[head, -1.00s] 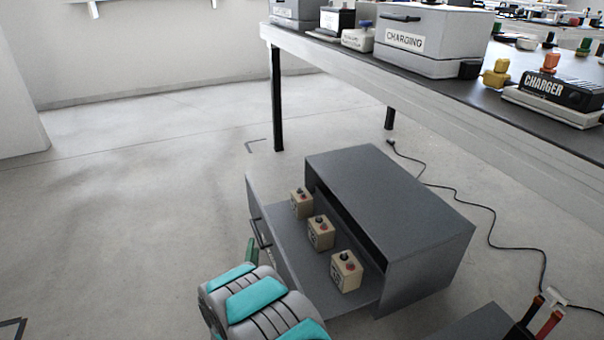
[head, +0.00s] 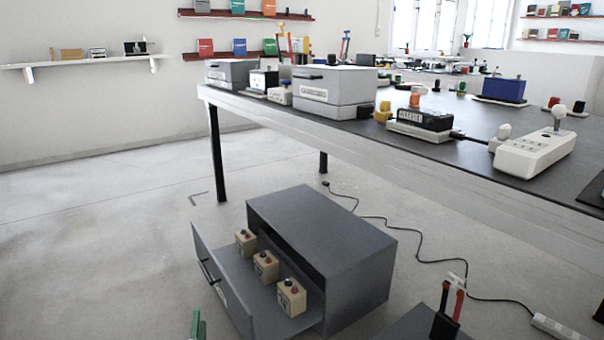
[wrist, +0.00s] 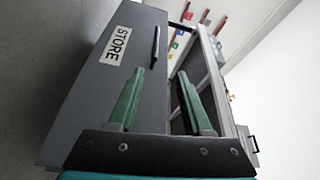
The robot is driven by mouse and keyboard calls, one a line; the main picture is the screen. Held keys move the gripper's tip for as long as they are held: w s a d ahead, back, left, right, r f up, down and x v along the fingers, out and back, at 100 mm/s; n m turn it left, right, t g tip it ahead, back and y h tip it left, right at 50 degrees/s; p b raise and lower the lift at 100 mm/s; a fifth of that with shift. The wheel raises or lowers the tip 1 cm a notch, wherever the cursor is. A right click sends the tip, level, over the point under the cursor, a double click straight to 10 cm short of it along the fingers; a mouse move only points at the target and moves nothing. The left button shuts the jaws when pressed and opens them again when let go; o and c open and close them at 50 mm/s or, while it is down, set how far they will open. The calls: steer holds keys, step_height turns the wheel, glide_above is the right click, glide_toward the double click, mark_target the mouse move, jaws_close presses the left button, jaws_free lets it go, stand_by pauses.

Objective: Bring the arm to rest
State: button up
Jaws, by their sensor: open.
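My gripper (wrist: 162,103) shows in the wrist view with its two green fingers spread apart and nothing between them. It faces the front of the grey drawer, which carries a STORE label (wrist: 117,46) and a dark handle (wrist: 156,46). In the head view only a green fingertip of my gripper (head: 198,326) shows at the bottom edge, left of the open drawer (head: 222,285). The rest of my arm is out of the head view. I cannot tell how far the fingers are from the drawer front.
The grey cabinet (head: 320,235) stands on the floor with its drawer pulled out. Three beige boxes (head: 265,266) sit in the drawer. A long table (head: 450,160) with chargers stands behind. A black cable (head: 420,258) lies on the floor. Floor at left is clear.

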steer(key=w+d+r+n+g+p, duration=0.4)
steer(key=d+r+g, duration=0.3)
steer(key=r, duration=0.5)
steer(key=s+d+r+n+g+p, duration=0.2)
steer(key=s+d+r+n+g, duration=0.15)
steer(key=s+d+r, duration=0.55)
steer(key=s+d+r+n+g+h+p, duration=0.1)
steer(key=s+d+r+n+g, duration=0.1)
steer(key=s+d, duration=0.7)
steer(key=s+d+r+n+g+h+p, duration=0.1)
steer(key=s+d+r+g, duration=0.3)
steer(key=s, duration=1.2)
steer(key=s+d+r+n+g+h+p, duration=0.2)
steer(key=s+d+r, duration=0.5)
steer(key=s+d, duration=0.6)
steer(key=d+n+g+p, duration=0.1)
steer(key=d, duration=0.1)
steer(key=shift+s+d+r+g, duration=0.2)
steer(key=shift+d+r+g, duration=0.1)
steer(key=shift+r+g, duration=0.05)
